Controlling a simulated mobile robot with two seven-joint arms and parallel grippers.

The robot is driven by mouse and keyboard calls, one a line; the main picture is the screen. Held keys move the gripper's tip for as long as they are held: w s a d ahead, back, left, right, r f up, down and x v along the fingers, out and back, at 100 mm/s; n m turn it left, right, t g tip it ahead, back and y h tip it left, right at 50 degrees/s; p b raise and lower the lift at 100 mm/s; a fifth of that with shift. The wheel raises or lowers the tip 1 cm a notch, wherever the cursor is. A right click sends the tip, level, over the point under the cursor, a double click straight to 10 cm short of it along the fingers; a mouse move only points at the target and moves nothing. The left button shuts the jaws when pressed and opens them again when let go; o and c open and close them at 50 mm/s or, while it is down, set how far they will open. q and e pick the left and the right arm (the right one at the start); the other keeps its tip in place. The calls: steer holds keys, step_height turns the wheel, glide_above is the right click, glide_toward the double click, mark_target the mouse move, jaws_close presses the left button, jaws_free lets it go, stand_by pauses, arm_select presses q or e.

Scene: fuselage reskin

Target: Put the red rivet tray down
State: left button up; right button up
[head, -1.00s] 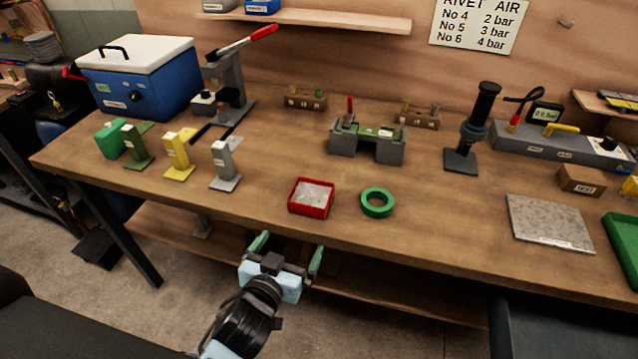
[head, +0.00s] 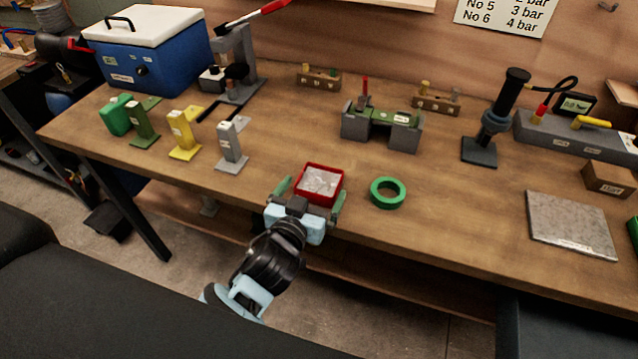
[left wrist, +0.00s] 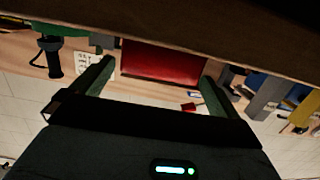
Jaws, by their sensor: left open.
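The red rivet tray (head: 320,183), an open box with small grey pieces inside, sits on the bench near its front edge. My left gripper (head: 313,191) is open, with one green-padded finger at each side of the tray's near part. In the left wrist view the tray's red wall (left wrist: 163,62) shows between and beyond the two spread fingers (left wrist: 157,74). I cannot tell whether either finger touches it. My right gripper is not in view.
A green tape ring (head: 388,192) lies just right of the tray. Grey (head: 231,148), yellow (head: 183,137) and green (head: 140,127) stands are to the left. A grey fixture (head: 382,128) stands behind. A speckled plate (head: 570,225) lies at right. Bare bench (head: 465,205) lies between ring and plate.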

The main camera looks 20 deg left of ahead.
mark_target(319, 179)
arm_select(q)
steer(key=w, duration=0.3)
steer(key=shift+w+d+f, duration=0.1)
steer(key=shift+w+f, duration=0.1)
steer(key=shift+w, duration=0.05)
steer(key=shift+w+f, duration=0.15)
steer(key=shift+w, duration=0.45)
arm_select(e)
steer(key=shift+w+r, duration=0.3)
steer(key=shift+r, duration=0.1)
arm_select(q)
steer(key=c, duration=1.1)
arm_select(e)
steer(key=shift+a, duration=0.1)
